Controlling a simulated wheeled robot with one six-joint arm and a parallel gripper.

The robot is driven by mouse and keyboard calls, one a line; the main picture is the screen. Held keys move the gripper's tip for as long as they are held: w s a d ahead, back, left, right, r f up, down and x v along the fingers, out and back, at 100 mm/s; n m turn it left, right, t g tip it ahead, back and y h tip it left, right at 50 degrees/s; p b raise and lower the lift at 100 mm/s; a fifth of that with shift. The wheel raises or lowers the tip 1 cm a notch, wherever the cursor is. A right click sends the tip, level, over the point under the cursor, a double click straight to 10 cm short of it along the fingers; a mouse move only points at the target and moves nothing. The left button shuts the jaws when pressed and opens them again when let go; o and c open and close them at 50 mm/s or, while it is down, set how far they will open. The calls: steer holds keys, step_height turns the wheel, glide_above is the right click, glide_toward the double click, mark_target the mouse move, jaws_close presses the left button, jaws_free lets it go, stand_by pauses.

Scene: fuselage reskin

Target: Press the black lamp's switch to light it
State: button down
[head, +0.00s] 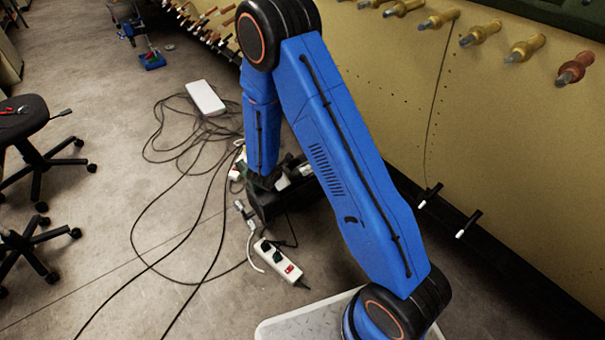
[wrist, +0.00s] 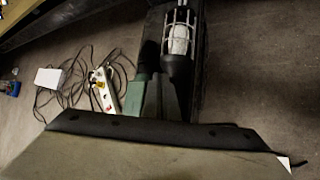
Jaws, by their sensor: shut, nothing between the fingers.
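The black lamp shows in the wrist view as a wire cage around a pale bulb (wrist: 179,36) on a dark body. In the head view, a black box-shaped body (head: 270,203) with a pale part beside it stands on the floor below my arm and looks like the same lamp. My gripper (head: 263,182) is shut and empty, a dark shape at the end of the lower blue link, close over the lamp. Whether it touches the lamp cannot be told. I cannot make out the lamp's switch, and the bulb does not look lit.
A white power strip (head: 278,262) lies on the floor in front of the lamp and shows in the wrist view (wrist: 104,90). Loose black cables and a white box (head: 205,98) lie left. The yellowish fuselage wall (head: 490,130) stands right. A stool (head: 25,117) is far left.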

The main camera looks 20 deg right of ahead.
steer(key=shift+f, duration=0.2)
stand_by(0.3)
steer(key=shift+f, duration=0.25)
stand_by(0.4)
steer(key=shift+r, duration=0.45)
steer(key=shift+r, duration=0.1)
steer(key=shift+r, duration=2.95)
